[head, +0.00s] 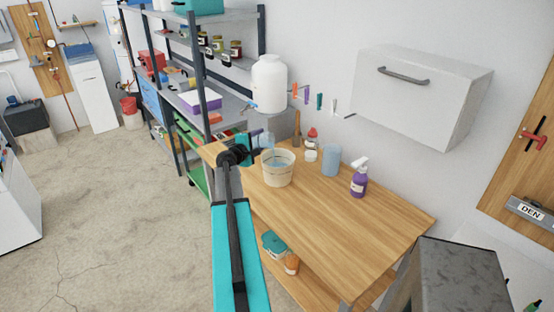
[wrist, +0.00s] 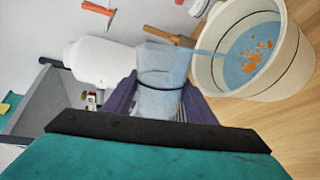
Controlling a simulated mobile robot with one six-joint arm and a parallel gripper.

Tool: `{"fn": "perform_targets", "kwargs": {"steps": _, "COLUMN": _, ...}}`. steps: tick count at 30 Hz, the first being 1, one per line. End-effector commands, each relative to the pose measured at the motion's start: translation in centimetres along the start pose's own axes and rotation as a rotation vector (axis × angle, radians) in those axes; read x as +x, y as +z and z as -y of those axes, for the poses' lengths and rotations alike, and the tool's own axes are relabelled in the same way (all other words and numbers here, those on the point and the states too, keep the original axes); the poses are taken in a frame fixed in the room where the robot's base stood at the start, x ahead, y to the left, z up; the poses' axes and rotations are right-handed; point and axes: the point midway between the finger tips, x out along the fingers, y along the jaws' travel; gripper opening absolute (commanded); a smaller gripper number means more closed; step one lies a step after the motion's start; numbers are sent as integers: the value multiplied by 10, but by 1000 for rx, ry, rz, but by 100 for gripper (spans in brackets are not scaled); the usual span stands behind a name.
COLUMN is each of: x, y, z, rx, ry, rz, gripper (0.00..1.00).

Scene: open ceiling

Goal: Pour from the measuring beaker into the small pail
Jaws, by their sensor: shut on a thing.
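My gripper (head: 246,148) is shut on the measuring beaker (head: 266,141), a clear, bluish vessel held above and beside the rim of the small pail. In the wrist view the dark fingers of my gripper (wrist: 158,98) close on the beaker (wrist: 165,65) from both sides. The small pail (head: 277,172) is cream-coloured and stands upright on the workbench. In the wrist view the pail (wrist: 268,92) shows blue inside with several orange bits. A pale blue streak reaches from the beaker's mouth to the pail's inside. The beaker's exact tilt is hard to tell.
A white dispenser (head: 269,84) stands behind. The bench's front right is clear.

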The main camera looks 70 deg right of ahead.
Motion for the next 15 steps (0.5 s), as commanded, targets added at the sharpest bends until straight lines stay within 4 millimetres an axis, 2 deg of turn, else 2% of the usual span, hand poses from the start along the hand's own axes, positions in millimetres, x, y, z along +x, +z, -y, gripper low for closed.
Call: {"fn": "perform_targets", "kwargs": {"steps": 15, "x": 1, "y": 7, "z": 4, "rx": 56, "ry": -1, "rz": -11, "gripper": 21}}
